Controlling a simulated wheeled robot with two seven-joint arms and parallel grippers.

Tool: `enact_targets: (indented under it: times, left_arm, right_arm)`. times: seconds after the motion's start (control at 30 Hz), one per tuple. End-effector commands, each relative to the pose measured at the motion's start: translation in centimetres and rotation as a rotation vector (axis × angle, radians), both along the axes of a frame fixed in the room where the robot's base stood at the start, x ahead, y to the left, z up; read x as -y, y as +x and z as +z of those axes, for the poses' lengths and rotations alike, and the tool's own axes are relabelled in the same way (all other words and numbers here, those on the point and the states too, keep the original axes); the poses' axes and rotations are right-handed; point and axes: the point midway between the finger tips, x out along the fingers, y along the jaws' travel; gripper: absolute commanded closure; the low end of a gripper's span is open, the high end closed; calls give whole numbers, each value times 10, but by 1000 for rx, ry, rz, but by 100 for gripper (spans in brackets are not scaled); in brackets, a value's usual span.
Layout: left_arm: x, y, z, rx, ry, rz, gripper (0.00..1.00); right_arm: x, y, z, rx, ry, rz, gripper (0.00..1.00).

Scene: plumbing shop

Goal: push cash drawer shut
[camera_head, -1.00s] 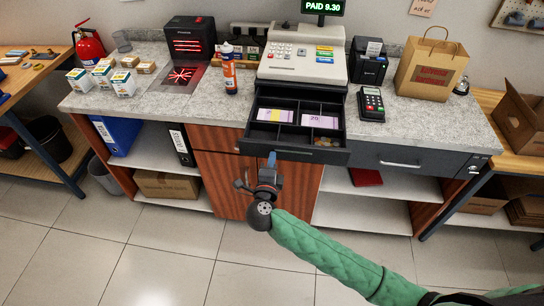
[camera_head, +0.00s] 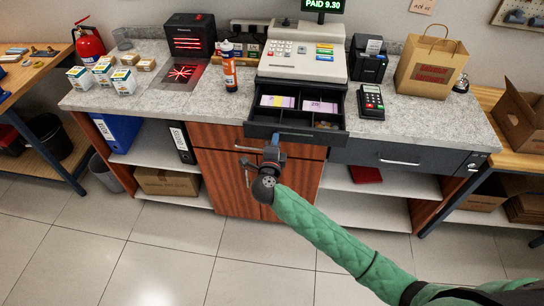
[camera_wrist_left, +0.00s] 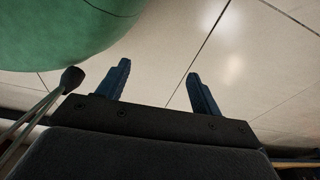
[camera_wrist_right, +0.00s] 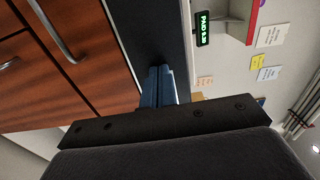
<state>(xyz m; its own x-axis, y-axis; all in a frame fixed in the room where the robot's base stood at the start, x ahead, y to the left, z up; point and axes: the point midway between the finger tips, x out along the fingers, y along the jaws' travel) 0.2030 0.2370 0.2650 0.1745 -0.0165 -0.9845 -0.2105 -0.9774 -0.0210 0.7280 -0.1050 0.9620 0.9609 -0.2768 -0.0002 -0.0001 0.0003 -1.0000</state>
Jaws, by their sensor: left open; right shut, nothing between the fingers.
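The cash drawer (camera_head: 290,134) is black and sits under the white cash register (camera_head: 303,63). It is partly pulled out over the counter's front edge, with purple and pink notes and some coins in its compartments. My right gripper (camera_head: 275,139) is shut and empty, its blue fingertips at the drawer's front face, left of its middle. In the right wrist view the shut fingers (camera_wrist_right: 158,82) meet the dark drawer front (camera_wrist_right: 150,30). My left gripper (camera_wrist_left: 158,90) is open and empty above the tiled floor; it is not seen in the head view.
A card terminal (camera_head: 371,101) stands right of the drawer, and an orange-and-white tube (camera_head: 229,70) stands to its left. A receipt printer (camera_head: 368,60) and a paper bag (camera_head: 430,65) are further right. Cabinet doors with handles are below the drawer.

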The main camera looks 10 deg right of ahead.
Motion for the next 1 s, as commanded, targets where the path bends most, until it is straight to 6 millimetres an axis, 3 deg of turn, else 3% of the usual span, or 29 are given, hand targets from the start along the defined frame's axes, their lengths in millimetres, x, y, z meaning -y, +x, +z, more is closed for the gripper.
enact_targets:
  times: [0.2, 0.5, 0.7, 1.0]
  left_arm:
    - [-2, -16, -3, -12, 1, -1, 34]
    - [0, -24, -6, -21, -1, 0, 34]
    - [1, -21, -5, -17, -1, -1, 34]
    - [-2, -21, -5, -15, 0, 0, 34]
  right_arm:
    - [17, 60, 1, -1, 0, -2, 100]
    - [36, 127, 0, -1, 0, -1, 100]
    - [43, 154, 0, -1, 0, 1, 100]
    - [49, 169, 0, 1, 0, 1, 100]
